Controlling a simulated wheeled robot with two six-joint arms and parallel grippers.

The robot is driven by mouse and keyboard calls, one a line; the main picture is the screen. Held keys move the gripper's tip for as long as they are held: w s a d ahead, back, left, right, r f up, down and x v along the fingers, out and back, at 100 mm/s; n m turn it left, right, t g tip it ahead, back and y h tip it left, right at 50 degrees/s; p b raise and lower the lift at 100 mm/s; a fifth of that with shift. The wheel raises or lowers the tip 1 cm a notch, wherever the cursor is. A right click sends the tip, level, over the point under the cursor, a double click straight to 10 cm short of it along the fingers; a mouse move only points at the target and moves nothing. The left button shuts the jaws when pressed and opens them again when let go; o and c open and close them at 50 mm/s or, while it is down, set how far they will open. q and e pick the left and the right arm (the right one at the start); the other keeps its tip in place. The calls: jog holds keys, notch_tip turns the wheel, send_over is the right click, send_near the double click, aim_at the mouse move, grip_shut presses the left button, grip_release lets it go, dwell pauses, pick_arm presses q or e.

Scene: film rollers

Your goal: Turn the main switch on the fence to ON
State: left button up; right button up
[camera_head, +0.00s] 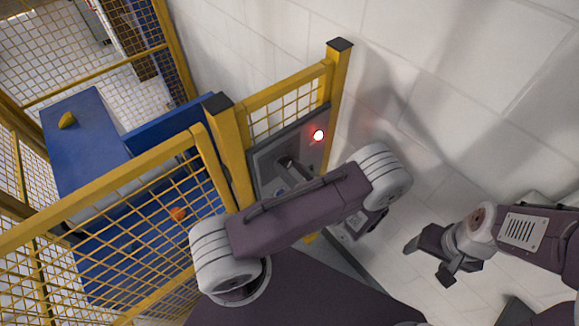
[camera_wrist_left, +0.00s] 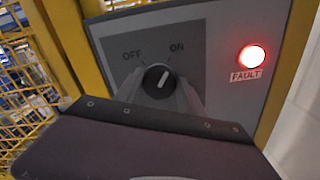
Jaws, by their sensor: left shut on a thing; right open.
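The main switch is a dark round knob (camera_wrist_left: 158,79) on a grey panel (camera_wrist_left: 215,40) marked OFF at upper left and ON at upper right. Its white mark leans up and to the right, toward the ON side. My left gripper (camera_wrist_left: 160,94) is shut on the knob, one finger on each side. In the head view, my left gripper (camera_head: 290,172) reaches the panel (camera_head: 308,152) on the fence, and my arm covers part of it. My right gripper (camera_head: 430,262) is open and empty, away from the panel at the right.
A red FAULT lamp (camera_wrist_left: 253,57) glows at the panel's right; it also shows in the head view (camera_head: 318,135). The yellow fence (camera_head: 228,140) has posts and mesh close to my left arm. Blue machinery (camera_head: 85,135) stands behind it. A white tiled wall (camera_head: 450,70) is at the right.

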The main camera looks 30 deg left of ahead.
pick_arm(q)
jog(key=shift+f, duration=0.15)
jog(key=o, duration=1.4)
jog(key=shift+c, duration=0.2)
jog(key=shift+s+d+b, duration=0.1)
jog(key=shift+d+b, duration=0.2)
jog(key=shift+d, duration=0.05)
jog(key=b+v, duration=0.3)
jog(key=v, duration=0.5)
jog(key=shift+s+d, duration=0.1)
jog(key=shift+s, duration=0.05)
